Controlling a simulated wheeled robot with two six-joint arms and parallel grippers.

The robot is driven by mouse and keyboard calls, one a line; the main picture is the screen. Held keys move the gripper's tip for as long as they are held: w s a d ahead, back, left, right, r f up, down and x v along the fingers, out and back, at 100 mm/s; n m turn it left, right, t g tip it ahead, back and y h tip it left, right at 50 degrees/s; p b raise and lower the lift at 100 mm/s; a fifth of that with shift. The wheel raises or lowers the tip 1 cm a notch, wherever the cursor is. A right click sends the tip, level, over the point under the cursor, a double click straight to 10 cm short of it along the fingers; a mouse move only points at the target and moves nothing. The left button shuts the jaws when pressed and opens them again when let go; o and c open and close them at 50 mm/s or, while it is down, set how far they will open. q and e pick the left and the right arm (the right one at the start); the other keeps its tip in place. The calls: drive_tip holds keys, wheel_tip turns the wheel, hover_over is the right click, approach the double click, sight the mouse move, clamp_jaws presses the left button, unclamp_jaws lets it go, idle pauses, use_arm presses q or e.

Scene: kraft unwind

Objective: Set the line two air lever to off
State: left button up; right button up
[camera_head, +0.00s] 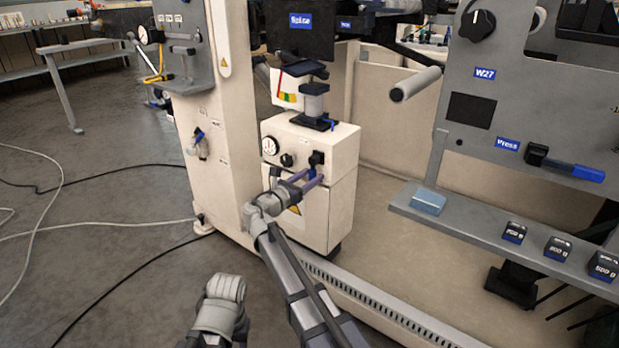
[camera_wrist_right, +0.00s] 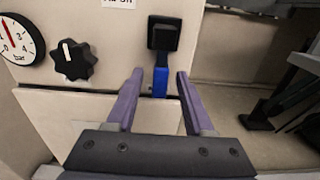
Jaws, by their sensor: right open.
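A lever with a black housing (camera_head: 317,158) and a blue handle is on the front of a cream cabinet. In the right wrist view the blue handle (camera_wrist_right: 160,82) points straight down from the black housing (camera_wrist_right: 164,34). My right gripper (camera_head: 307,178) is open, its purple fingers on either side of the blue handle. In the right wrist view the right gripper (camera_wrist_right: 160,73) shows a gap between each finger and the handle. Which line this lever serves is not readable. My left gripper is out of view.
Left of the lever are a black knob (camera_wrist_right: 74,60) and a pressure gauge (camera_wrist_right: 17,38). Another blue-handled fitting (camera_head: 198,144) is on the cream post. A grey shelf (camera_head: 455,222) with several small weights juts out at right. Cables cross the floor at left.

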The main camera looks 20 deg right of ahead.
clamp_jaws()
idle(0.5)
idle(1.0)
